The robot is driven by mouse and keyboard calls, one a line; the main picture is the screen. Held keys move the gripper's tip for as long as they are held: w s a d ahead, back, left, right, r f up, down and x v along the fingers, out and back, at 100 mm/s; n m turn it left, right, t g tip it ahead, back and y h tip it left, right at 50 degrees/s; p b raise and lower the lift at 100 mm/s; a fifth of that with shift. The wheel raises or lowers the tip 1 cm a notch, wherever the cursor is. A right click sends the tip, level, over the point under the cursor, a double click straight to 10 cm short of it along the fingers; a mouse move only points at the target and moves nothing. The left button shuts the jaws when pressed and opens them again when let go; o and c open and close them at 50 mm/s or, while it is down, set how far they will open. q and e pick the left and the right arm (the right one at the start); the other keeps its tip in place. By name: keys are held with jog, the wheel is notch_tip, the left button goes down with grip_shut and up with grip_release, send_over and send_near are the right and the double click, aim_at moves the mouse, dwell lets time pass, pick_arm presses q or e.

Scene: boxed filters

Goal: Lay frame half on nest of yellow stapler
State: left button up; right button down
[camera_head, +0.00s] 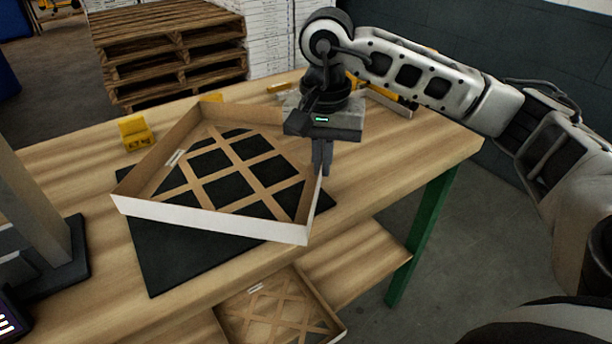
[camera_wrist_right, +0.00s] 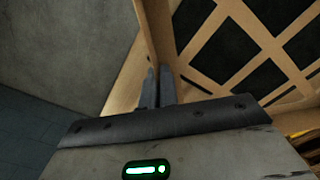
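The frame half (camera_head: 224,220) is a shallow cardboard tray with a lattice floor. It sits over a dark mat (camera_head: 180,265) on the workbench, turned at an angle to it; I cannot tell whether it touches the mat. My right gripper (camera_head: 322,158) is at its right corner, with one finger on each side of the thin wall. In the right wrist view the fingers (camera_wrist_right: 157,88) pinch that wall (camera_wrist_right: 148,35), and the lattice (camera_wrist_right: 235,15) shows on the right. Yellow parts (camera_head: 354,82) behind my right gripper may belong to the yellow stapler and nest, mostly hidden. My left gripper is out of view.
A yellow block (camera_head: 136,132) with a weight label stands behind the frame half. A grey post on a dark base (camera_head: 62,262) stands at the left. Another lattice tray (camera_head: 328,327) lies on the lower shelf. Pallets (camera_head: 165,50) stand behind. Bare bench shows right of my gripper.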

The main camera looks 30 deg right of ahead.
aim_at(308, 170)
jog(key=w+f, duration=0.1)
jog(key=w+a+f, duration=0.1)
jog(key=f, duration=0.1)
jog(key=shift+w, duration=0.2)
jog(key=shift+w+f+p, duration=0.15)
jog(key=shift+f+p, duration=0.55)
jog(key=shift+f, duration=1.05)
jog(key=shift+f, duration=0.1)
jog(key=c, duration=2.1)
grip_release()
jog(key=shift+f, duration=0.1)
jog(key=o, duration=0.4)
